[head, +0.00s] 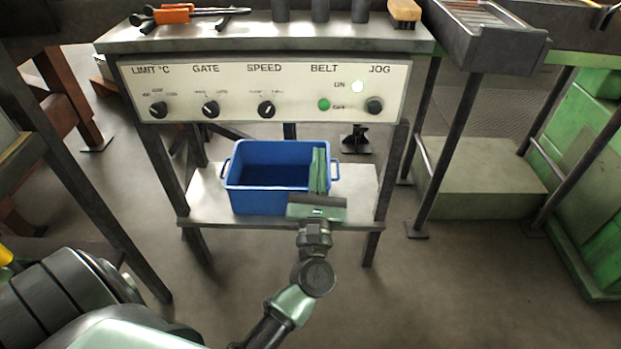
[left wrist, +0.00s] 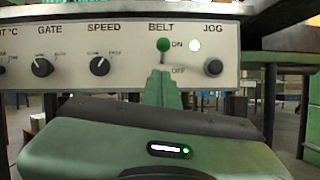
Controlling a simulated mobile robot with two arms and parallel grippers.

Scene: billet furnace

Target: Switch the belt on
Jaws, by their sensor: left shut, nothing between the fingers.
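The control panel (head: 225,92) is a pale strip under the bench top. Its BELT switch (head: 324,104) has a green knob between the ON and OFF marks; in the left wrist view the knob (left wrist: 163,45) sits level with ON, above a thin stem. I cannot tell its tilt surely from the two angles. A bright white round lamp (head: 357,86) is right of ON. My left gripper (head: 319,152) is shut and empty, its green fingers pointing towards the panel. In the left wrist view the fingertips (left wrist: 162,76) appear just below the switch; contact is not clear. My right gripper is not in view.
A blue crate (head: 262,201) stands on the lower shelf (head: 204,207) behind my left gripper. Orange-handled tongs (head: 175,14) lie on the bench top.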

